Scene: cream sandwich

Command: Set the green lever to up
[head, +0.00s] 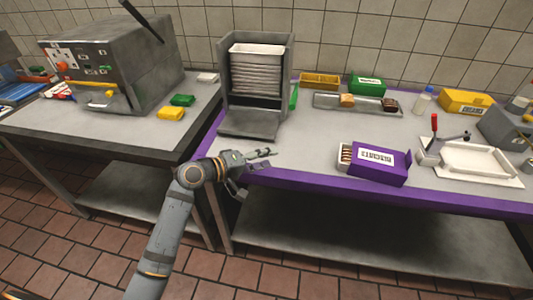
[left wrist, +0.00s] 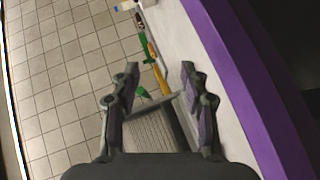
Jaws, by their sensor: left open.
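A green lever-like part (head: 294,97) shows at the right side of the grey dispenser (head: 240,122), which holds a stack of white trays. The part looks steep in the head view, but its exact setting is hard to tell. A small green piece (left wrist: 142,93) beside the dispenser in the left wrist view looks like the same part. My left gripper (head: 258,169) is open and empty, in front of the table edge and below the dispenser. In the left wrist view its fingers (left wrist: 160,103) are spread, with the dispenser between and beyond them. My right gripper is not in view.
A purple box (head: 388,176) lies to the right on the purple-edged table. Behind are a yellow bin (head: 320,80), a green box (head: 367,85) and a metal tray (head: 330,102). A metal machine (head: 135,85) stands left. The table middle is clear.

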